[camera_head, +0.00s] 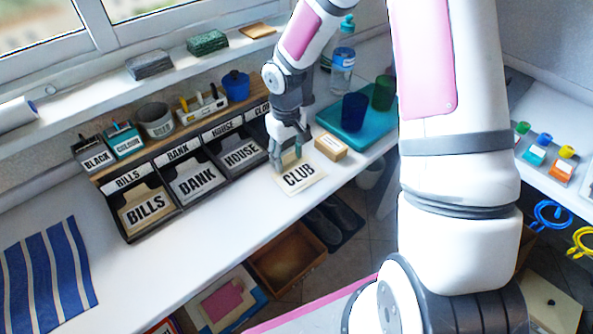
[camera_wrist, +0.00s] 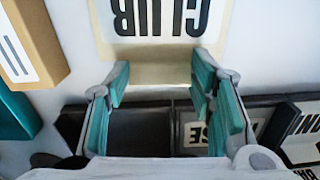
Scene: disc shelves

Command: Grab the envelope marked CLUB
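The CLUB envelope (camera_head: 301,181) is a cream sheet with black letters. It lies on the white counter near the front edge, in front of the sorting box. In the wrist view its label (camera_wrist: 160,18) is upside down at the top, with a plain cream strip below it. My gripper (camera_head: 287,160) is over the envelope's back part. In the wrist view my gripper (camera_wrist: 160,78) is open, with its teal-padded fingers apart on either side of that strip. I cannot tell whether the fingers touch the envelope.
The black sorting box holds the BILLS (camera_head: 146,209) and BANK (camera_head: 196,183) envelopes and a HOUSE envelope (camera_head: 241,154). A small cardboard box (camera_head: 331,147) stands just right of the CLUB envelope. A teal tray (camera_head: 378,136) with cups lies beyond it.

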